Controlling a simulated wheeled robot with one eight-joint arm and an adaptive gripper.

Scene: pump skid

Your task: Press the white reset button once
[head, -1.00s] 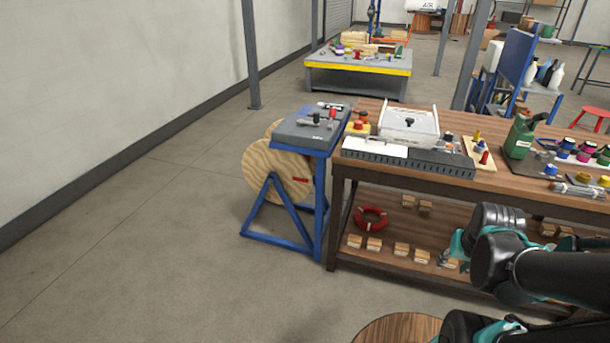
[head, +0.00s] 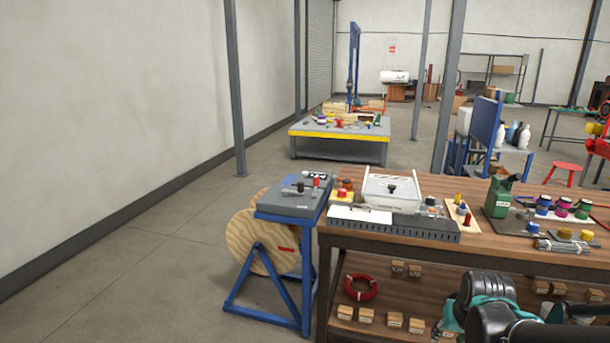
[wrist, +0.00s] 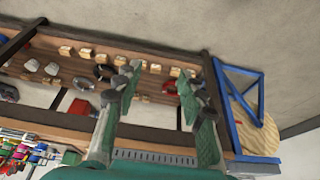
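I cannot make out a white reset button in either view. A grey panel on a blue stand (head: 292,201) carries small controls, among them a red knob (head: 316,182); they are too small to tell apart. Several coloured buttons also stand on the wooden workbench (head: 505,236). In the wrist view my gripper (wrist: 158,77) has its two green fingers spread wide with nothing between them. The workbench and blue stand lie beyond the fingers there, and the picture is turned over. In the head view my dark arm is at the lower right, in front of the bench.
A wooden reel (head: 250,243) stands at the blue stand. A yellow-edged table (head: 340,146) is farther back. The floor at left is clear.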

